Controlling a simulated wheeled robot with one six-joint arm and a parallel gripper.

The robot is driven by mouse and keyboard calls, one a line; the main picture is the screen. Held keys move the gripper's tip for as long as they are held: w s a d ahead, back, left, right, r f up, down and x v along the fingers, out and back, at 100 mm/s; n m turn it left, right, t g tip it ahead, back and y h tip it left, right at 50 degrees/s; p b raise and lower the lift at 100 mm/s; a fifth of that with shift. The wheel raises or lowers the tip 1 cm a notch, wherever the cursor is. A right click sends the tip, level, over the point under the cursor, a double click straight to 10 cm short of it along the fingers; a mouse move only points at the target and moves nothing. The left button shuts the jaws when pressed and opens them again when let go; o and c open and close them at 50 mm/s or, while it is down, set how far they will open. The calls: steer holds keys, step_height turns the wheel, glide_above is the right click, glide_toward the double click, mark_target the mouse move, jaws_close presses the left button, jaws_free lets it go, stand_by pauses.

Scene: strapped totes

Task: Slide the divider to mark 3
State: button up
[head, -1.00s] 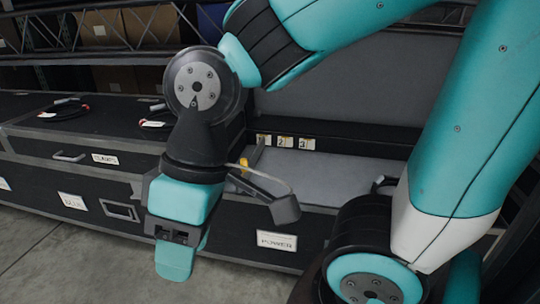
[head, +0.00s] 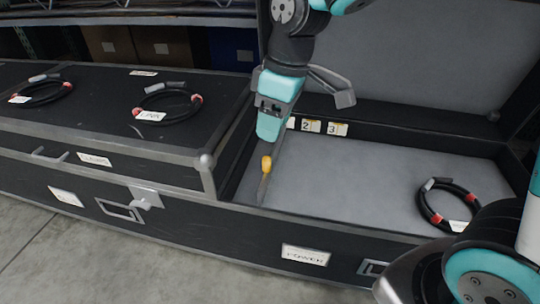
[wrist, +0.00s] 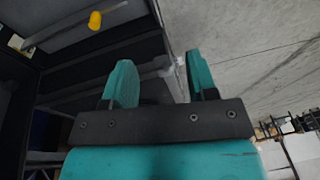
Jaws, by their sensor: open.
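The divider (head: 263,190) is a thin grey plate with a yellow knob (head: 266,164) on top. It stands near the left end of the open case's grey compartment. Number labels are on the back wall: 2 (head: 312,126) and 3 (head: 337,129); another label left of them is mostly hidden by my gripper. The divider is left of label 2. My gripper (head: 270,128) is open and empty, pointing down, and appears just above the knob in the head view. In the wrist view the knob (wrist: 95,20) lies outside my open fingers (wrist: 161,80), to the upper left.
The compartment floor right of the divider is clear up to a coiled black cable (head: 447,204). A closed case (head: 100,110) with two coiled cables on its lid stands at left. The raised lid (head: 420,60) is behind. The front wall carries a POWER label (head: 305,255).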

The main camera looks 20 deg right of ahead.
mark_target(267, 158)
steer(key=w+d+f+n+h+p, duration=0.1)
steer(key=w+d+f+n, duration=0.1)
steer(key=w+f, duration=0.35)
steer(key=w+d+f+n+h+p, duration=0.1)
steer(key=w+d+f, duration=0.1)
steer(key=w, duration=0.7)
steer(key=f+b, duration=0.2)
steer(key=f, duration=0.3)
steer(key=f+b, duration=0.2)
steer(key=f, duration=0.4)
steer(key=f+b, duration=0.2)
steer(key=f, duration=0.4)
steer(key=shift+w+f, duration=0.2)
steer(key=shift+w, duration=0.15)
jaws_close()
